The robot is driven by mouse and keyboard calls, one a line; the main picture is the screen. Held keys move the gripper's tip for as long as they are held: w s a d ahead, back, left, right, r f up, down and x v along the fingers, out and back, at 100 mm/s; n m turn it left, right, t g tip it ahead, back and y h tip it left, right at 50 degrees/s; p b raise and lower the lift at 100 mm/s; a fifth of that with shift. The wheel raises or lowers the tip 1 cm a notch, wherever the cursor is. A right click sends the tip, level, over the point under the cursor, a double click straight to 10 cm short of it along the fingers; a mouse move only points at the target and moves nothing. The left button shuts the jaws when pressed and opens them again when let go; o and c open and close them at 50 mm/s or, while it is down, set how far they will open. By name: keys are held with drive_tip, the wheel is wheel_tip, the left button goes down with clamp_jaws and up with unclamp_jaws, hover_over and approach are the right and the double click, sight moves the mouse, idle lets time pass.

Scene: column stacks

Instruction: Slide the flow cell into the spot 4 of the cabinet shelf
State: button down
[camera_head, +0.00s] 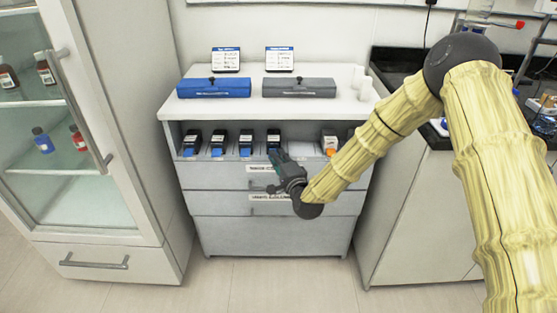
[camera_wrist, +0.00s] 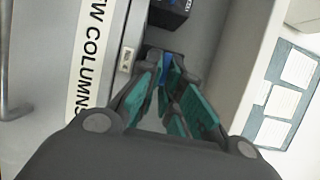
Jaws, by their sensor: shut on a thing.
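The flow cell (camera_head: 273,137) is a dark block with a blue tab, at the fourth place from the left in the cabinet shelf (camera_head: 300,153). My gripper (camera_head: 276,154) is in front of it at the shelf's front edge.
A white and orange block (camera_head: 329,141) stands farther right in the shelf; my arm partly hides another dark one. Labelled drawers (camera_head: 225,204) lie below. Blue (camera_head: 213,88) and grey (camera_head: 299,88) cases rest on the cabinet top. A glass-door cabinet (camera_head: 85,130) stands left.

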drive_tip(key=shift+f, duration=0.15)
drive_tip(key=c, duration=1.5)
unclamp_jaws()
drive_tip(key=shift+s, duration=0.1)
